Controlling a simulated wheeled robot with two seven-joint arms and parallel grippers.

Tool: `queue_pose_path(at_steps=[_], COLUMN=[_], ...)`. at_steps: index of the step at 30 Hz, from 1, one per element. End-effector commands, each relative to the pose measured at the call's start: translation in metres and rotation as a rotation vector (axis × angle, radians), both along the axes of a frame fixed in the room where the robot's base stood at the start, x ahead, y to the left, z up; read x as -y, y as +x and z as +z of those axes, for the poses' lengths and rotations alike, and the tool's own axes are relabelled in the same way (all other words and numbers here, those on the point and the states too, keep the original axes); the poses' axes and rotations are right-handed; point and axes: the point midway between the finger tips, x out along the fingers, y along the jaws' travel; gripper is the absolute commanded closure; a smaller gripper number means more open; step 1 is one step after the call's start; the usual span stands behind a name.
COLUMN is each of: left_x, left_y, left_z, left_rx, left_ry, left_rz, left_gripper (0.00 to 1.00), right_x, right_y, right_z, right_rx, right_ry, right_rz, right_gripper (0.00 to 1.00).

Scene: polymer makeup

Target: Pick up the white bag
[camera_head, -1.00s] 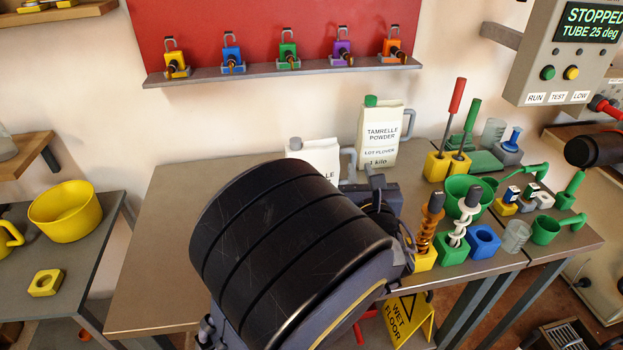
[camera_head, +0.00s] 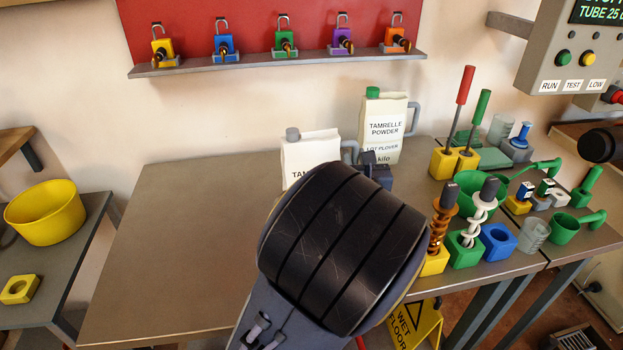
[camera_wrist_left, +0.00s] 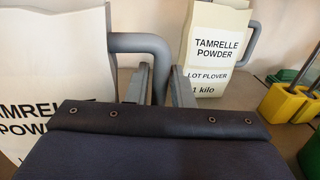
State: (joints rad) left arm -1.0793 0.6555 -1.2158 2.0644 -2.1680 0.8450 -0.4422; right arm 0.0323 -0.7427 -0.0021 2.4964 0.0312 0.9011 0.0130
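A white bag with a grey cap and grey handle (camera_head: 312,155) stands upright at the back of the table. It shows at the left of the left wrist view (camera_wrist_left: 52,70), partly cut off. A second, cream-white bag with a green cap (camera_head: 384,128) stands just right of it and is labelled "Tamrelle Powder, Lot Plover, 1 kilo"; it also shows in the left wrist view (camera_wrist_left: 214,50). My left gripper (camera_wrist_left: 162,72) is open, its fingers on either side of the grey-capped bag's handle. Contact cannot be told. My wrist hides that bag's lower part. My right gripper is out of view.
Right of the bags stand yellow blocks with red and green handled tools (camera_head: 456,160), a green bowl (camera_head: 470,187) and augers in blocks (camera_head: 470,225). The table's left half (camera_head: 180,230) is clear. A yellow wet-floor sign (camera_head: 418,325) stands below the front edge.

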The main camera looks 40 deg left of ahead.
Motion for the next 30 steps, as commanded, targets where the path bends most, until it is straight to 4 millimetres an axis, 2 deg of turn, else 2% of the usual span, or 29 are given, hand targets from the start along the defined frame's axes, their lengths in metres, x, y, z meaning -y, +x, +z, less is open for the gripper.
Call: queue_pose_path(at_steps=[8,13,23,30], left_x=[-0.002,-0.002,-0.002,-0.002], left_y=[0.003,0.003,0.003,0.003], left_z=[0.001,0.000,0.002,0.021], left_rx=[0.001,0.001,0.001,0.003], left_ry=[-0.001,-0.001,0.000,-0.001], left_rz=[0.000,0.000,0.000,-0.001], left_gripper=[0.79,1.00,1.00,1.00], right_x=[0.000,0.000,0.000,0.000], right_y=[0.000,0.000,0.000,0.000], right_z=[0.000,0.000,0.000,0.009], right_rx=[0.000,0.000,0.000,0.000], right_ry=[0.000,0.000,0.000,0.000], right_rz=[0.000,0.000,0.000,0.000], right_gripper=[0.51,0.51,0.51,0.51])
